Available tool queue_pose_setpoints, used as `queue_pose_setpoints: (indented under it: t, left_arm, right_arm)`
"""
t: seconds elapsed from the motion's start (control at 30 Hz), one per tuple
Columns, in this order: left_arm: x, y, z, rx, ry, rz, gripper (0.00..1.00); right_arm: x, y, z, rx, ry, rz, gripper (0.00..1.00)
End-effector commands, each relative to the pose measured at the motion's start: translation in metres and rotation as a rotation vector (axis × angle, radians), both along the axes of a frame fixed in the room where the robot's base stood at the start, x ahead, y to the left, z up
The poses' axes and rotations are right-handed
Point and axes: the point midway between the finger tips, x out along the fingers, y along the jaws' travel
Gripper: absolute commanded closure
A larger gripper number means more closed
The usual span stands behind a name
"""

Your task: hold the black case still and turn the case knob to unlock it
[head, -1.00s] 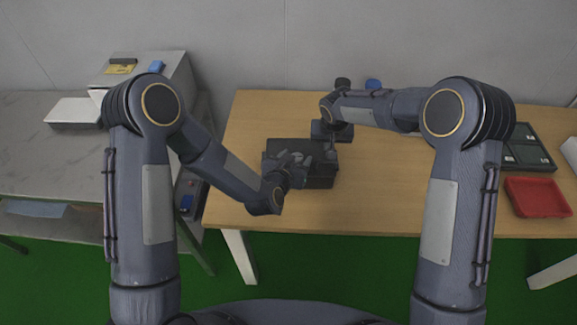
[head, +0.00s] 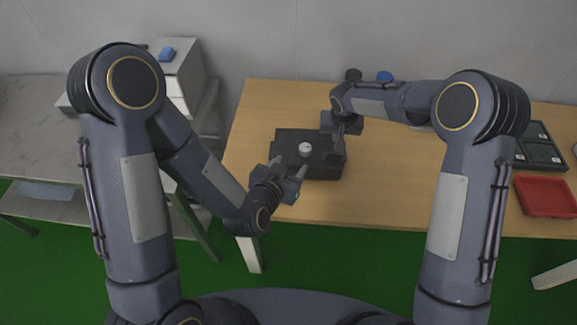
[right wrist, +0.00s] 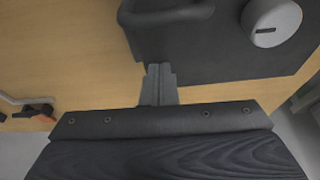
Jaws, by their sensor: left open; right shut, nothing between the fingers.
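The black case (head: 320,170) lies on the wooden table, with a round light-grey knob (head: 305,148) on its top. In the right wrist view the case (right wrist: 215,55) fills the upper right, with a dark handle and the knob (right wrist: 272,24), which has a dark slot. My left gripper (head: 288,167) is open at the near left of the case, its fingers pointing toward the case and apart from the knob. My right gripper (head: 340,142) is shut and empty at the right edge of the case; its fingertips (right wrist: 160,70) show close to the case's edge. I cannot tell whether they touch.
A red tray (head: 545,196) and a dark sectioned tray (head: 540,150) lie at the table's right. A blue object (head: 385,76) stands at the back edge. A grey side table (head: 40,140) is at the left. The table's front middle is clear.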

Motion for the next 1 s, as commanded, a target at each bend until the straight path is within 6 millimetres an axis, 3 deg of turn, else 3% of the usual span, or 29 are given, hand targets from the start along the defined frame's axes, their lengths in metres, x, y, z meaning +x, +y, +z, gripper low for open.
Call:
queue_pose_setpoints:
  t: [0.17, 1.0]
  left_arm:
    - [0.0, 0.0, 0.004, 0.0, 0.0, 0.0, 0.47]
    - [0.0, 0.0, 0.035, 0.0, 0.0, 0.0, 0.47]
  right_arm:
    - [-0.002, 0.0, 0.004, -0.001, 0.006, 0.0, 1.0]
    - [0.0, 0.0, 0.07, 0.0, 0.0, 0.0, 1.0]
